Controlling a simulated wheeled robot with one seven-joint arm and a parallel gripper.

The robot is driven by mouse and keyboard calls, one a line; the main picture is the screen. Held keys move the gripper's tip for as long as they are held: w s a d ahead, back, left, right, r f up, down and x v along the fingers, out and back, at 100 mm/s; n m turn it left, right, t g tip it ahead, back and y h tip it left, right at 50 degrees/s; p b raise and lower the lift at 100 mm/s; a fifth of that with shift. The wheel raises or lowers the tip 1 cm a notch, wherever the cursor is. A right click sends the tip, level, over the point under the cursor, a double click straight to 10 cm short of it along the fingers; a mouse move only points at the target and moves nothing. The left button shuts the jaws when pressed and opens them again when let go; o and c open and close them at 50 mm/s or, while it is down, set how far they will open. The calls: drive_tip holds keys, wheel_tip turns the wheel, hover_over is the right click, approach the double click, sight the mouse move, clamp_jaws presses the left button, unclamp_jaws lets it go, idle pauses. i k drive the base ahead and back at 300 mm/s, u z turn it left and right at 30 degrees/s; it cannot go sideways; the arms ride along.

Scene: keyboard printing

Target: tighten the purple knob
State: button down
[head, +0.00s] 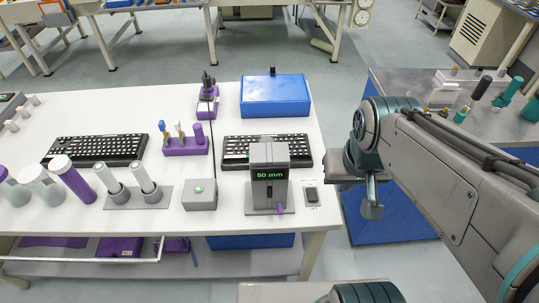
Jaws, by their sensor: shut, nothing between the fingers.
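The purple knob (281,208) is small and sits low at the front right of a grey upright device (268,172) on the white table. The device has a dark display reading "50 mm" in green. My gripper (372,210) hangs beyond the table's right edge, pointing down, to the right of the knob and clear of it. It is shut and empty, and small in this view. My arm links hide part of the area behind it.
A keyboard (300,150) lies behind the device. A grey box with a green button (200,194) stands to its left, and a small black switch (312,194) to its right. A blue box (275,95) is at the back. A grey side table (400,85) stands at right.

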sight(280, 208)
drive_tip(key=u, duration=2.15)
drive_tip(key=k, duration=0.85)
drive_tip(key=z, duration=1.9)
